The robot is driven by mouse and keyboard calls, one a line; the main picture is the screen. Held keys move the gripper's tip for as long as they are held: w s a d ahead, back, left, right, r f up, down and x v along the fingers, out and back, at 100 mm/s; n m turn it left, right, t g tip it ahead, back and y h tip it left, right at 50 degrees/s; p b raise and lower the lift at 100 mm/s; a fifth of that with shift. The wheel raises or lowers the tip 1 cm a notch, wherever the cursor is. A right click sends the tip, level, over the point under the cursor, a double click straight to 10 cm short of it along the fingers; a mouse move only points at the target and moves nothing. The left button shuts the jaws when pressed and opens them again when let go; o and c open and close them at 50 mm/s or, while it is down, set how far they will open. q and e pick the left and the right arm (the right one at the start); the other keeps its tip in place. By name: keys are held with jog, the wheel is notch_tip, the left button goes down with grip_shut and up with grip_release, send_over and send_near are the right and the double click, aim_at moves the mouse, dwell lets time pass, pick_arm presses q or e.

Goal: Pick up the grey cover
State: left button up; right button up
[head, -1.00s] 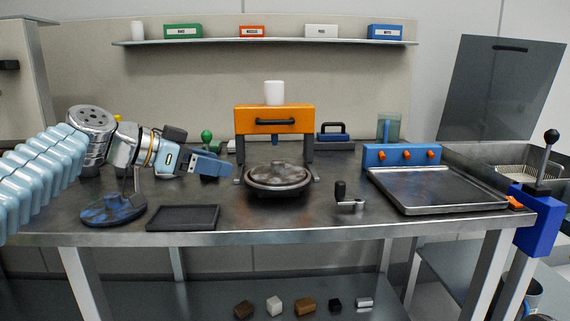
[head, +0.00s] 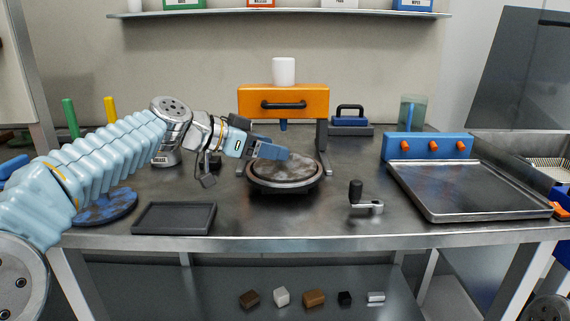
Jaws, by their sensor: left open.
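The grey cover (head: 303,172) is a round, mottled grey lid in the middle of the table. It lies on a dark round housing (head: 286,188) in front of the orange press. My left gripper (head: 282,153) is open, with its blue fingers over the cover's upper middle and hiding part of it. I cannot tell whether the fingers touch the cover. My right gripper is not in view.
The orange press (head: 283,101) stands behind the cover, with a white cup (head: 284,71) on top. An empty dark tray (head: 174,218) and a blue mottled disc (head: 106,207) lie left. A crank handle (head: 362,198) and a metal tray (head: 470,192) are right.

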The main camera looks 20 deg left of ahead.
aim_at(297, 168)
pick_arm(q)
jog(key=x, duration=0.2)
jog(key=p+x, duration=0.1)
jog(key=x, duration=0.1)
jog(key=shift+w+d+f, duration=0.15)
jog(key=shift+d+f, duration=0.05)
jog(key=shift+f, duration=0.25)
jog(key=shift+c, duration=0.3)
grip_shut()
